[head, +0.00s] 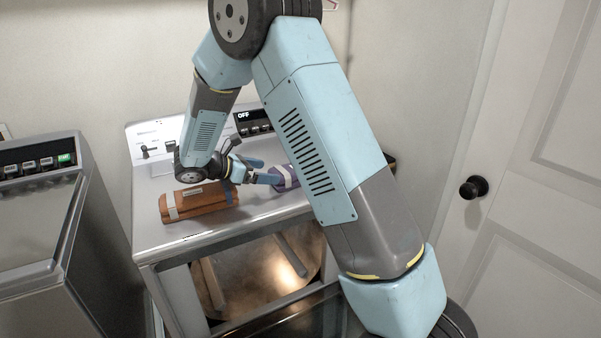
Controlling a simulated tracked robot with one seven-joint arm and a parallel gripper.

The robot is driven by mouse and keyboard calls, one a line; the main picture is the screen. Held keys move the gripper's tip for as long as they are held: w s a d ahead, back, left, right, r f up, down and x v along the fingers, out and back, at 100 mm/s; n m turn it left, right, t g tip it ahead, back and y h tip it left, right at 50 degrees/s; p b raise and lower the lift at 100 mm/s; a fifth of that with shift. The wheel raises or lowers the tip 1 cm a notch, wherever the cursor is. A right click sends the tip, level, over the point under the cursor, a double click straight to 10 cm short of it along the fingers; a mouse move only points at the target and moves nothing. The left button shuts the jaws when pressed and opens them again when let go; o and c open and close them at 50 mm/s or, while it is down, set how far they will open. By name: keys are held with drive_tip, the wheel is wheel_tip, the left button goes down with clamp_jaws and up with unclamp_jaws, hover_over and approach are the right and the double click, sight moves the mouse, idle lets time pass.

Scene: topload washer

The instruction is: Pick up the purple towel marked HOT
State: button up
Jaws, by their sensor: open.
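A rolled purple towel (285,177) with a pale band lies on top of the middle machine (183,238). My own arm hides its right part, and I cannot read any marking on it. My gripper (264,171) is open at the left end of the purple towel. Its blue fingers point right toward the towel. From this view I cannot tell whether they touch it or have it between them.
A rolled brown-orange towel (205,202) with a pale band lies left of my gripper on the same top. The machine's control panel (257,123) reads OFF behind. Another machine (45,235) stands left. A white door (550,200) is at right.

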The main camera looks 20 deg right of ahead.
sight(286, 172)
drive_tip(key=shift+r+x, duration=0.2)
drive_tip(key=shift+x, duration=4.05)
drive_tip(key=c, duration=0.9)
drive_tip(key=shift+c, duration=0.4)
drive_tip(key=shift+r, duration=0.1)
